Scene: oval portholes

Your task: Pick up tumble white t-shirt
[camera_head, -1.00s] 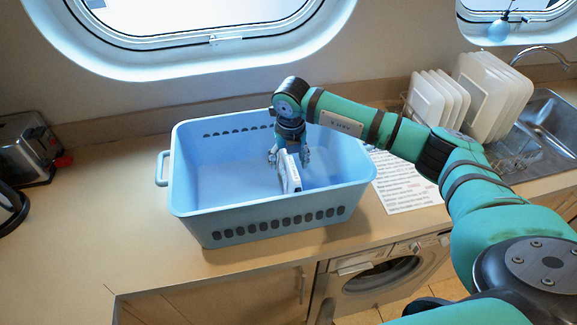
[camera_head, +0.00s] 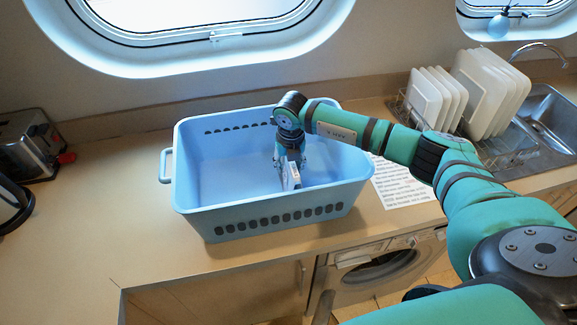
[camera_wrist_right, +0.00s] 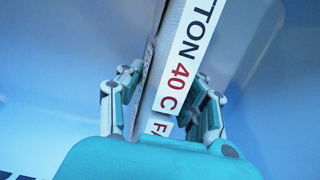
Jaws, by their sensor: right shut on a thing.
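A thin white item, seemingly the folded white t-shirt (camera_head: 292,178), stands on edge inside the blue basket (camera_head: 262,220). In the right wrist view the item (camera_wrist_right: 190,62) carries white strips printed "TTON 40 C" and "FA", partly cut off; the rest of the print is hidden. My right gripper (camera_head: 290,161) reaches down into the basket and is shut on the item's upper part. In the right wrist view its fingers (camera_wrist_right: 164,90) lie on either side of it. My left gripper is not in view.
The basket stands on a wooden counter (camera_head: 110,225), with free room at its left. A toaster (camera_head: 30,145) is at the far left. A printed sheet (camera_head: 402,184), a rack of white plates (camera_head: 488,95) and a sink (camera_head: 550,110) are to the right. A washing machine (camera_head: 378,272) is below.

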